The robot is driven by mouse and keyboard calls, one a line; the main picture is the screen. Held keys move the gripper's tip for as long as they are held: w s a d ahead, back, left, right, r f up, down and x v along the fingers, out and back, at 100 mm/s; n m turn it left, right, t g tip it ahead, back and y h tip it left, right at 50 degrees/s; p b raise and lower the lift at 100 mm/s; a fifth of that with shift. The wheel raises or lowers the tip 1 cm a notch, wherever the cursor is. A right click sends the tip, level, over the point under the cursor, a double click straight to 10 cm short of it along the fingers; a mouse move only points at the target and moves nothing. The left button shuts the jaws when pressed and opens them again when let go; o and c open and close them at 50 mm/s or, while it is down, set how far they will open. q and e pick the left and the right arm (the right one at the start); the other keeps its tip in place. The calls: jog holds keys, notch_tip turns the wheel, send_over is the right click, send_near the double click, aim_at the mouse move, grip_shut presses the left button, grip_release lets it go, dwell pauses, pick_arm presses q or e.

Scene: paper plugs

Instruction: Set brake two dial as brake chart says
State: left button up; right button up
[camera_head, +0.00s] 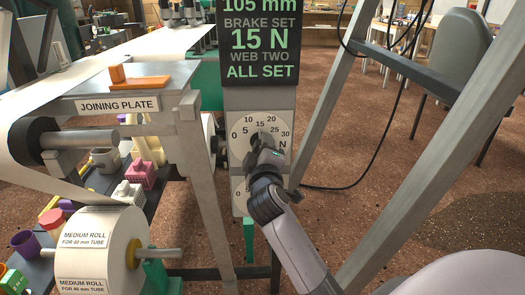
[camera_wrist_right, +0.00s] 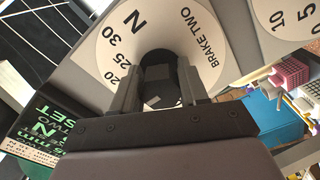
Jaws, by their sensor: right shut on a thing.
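The brake two dial (camera_head: 243,127) is a white round face on the grey post, numbered from 0 to 30 with an N. In the right wrist view its face (camera_wrist_right: 128,45) reads "BRAKE TWO". My right gripper (camera_head: 264,147) reaches it from below right. In the right wrist view the gripper (camera_wrist_right: 157,88) has one finger on each side of the dark knob (camera_wrist_right: 159,72) and is shut on it. I cannot make out the knob's pointer or setting. The dark screen (camera_head: 260,40) above reads "105 mm, BRAKE SET 15 N, WEB TWO ALL SET". My left gripper is not in view.
The joining plate (camera_head: 140,83) and a medium roll (camera_head: 100,230) are at left. A slanted metal frame leg (camera_head: 335,85) stands close on the right, with a hanging cable.

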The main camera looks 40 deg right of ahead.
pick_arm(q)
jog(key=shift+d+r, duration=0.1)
pick_arm(e)
jog(key=shift+a+m, duration=0.1)
jog(key=shift+m, duration=0.2)
jog(key=o, duration=1)
jog(key=shift+c, duration=0.2)
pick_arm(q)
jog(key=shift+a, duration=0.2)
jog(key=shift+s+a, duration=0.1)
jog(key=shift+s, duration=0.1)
pick_arm(e)
jog(key=shift+s, duration=0.1)
